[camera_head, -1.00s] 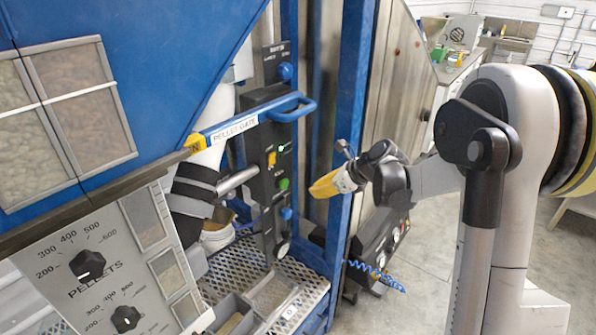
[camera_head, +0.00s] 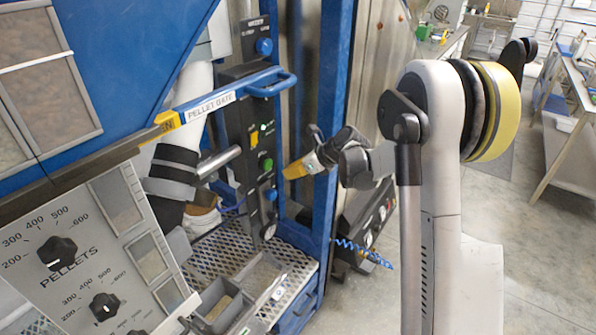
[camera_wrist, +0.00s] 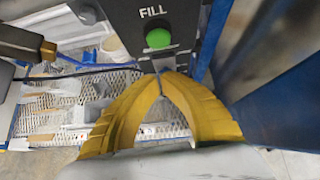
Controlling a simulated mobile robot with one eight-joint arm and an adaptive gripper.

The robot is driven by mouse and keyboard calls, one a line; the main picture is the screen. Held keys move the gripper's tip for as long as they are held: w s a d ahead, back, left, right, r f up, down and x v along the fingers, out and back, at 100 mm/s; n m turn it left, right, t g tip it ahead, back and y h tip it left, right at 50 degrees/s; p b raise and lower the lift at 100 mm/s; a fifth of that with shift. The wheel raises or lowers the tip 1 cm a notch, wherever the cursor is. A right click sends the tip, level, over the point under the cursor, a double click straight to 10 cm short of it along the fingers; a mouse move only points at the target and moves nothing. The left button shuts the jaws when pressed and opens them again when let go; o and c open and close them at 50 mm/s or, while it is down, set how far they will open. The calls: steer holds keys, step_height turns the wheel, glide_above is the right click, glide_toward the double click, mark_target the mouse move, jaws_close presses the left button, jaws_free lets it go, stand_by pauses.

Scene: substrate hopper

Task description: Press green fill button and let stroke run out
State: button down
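The green fill button (camera_head: 266,164) sits on the black control panel (camera_head: 242,130) in the head view. In the wrist view the round green button (camera_wrist: 159,38) shows under the white word FILL, unobstructed. My gripper (camera_head: 287,172) is at the right of the panel, close to the button's height. In the wrist view my gripper's yellow fingers (camera_wrist: 160,73) come together at their tips, with nothing seen between them. The tips appear just below the button, with a gap in the picture. Their exact distance from the panel face cannot be told.
A blue handle marked PELLET GATE (camera_head: 213,104) crosses above. A blue post (camera_head: 335,120) stands close to my gripper on the right. Blue knobs (camera_head: 264,47) and a yellow switch (camera_head: 254,136) share the panel. A perforated metal deck (camera_head: 215,250) lies below.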

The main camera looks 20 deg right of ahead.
mark_target(267, 164)
steer(key=w+a+f+b, duration=0.1)
steer(key=w+a, duration=0.2)
steer(key=w, duration=0.1)
steer(key=shift+w+a+f, duration=0.35)
steer(key=shift+w+a, duration=0.05)
